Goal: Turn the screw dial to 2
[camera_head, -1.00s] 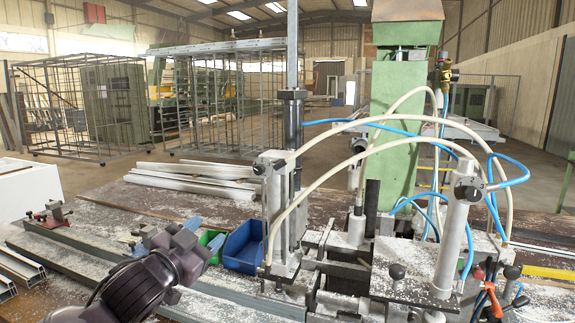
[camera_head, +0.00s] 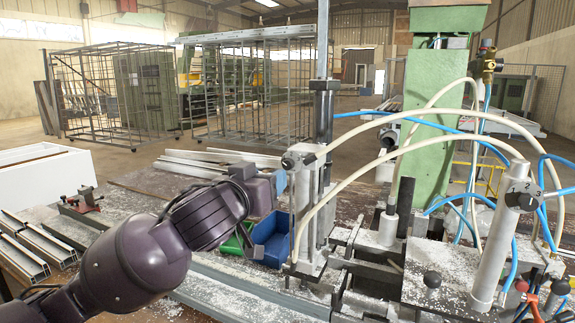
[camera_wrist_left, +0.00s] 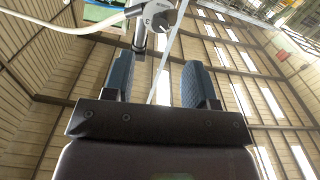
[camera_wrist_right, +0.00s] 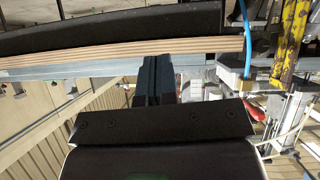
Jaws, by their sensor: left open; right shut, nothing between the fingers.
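A pale round dial (camera_head: 290,162) with a dark centre faces out near the top of the left clamp post in the head view. In the left wrist view the dial (camera_wrist_left: 160,14) lies beyond the fingertips, near the top edge, with a mark like a 3 on it. My left gripper (camera_head: 281,182) is just below and left of the dial in the head view; its blue fingers (camera_wrist_left: 157,72) are apart and empty.
Pale hoses (camera_head: 345,165) arch from the left post across to the right. A blue bin (camera_head: 271,240) and a green bin (camera_head: 238,240) stand beneath my left gripper. A green machine column (camera_head: 432,120) stands behind. Metal profiles (camera_head: 215,162) lie at the back left.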

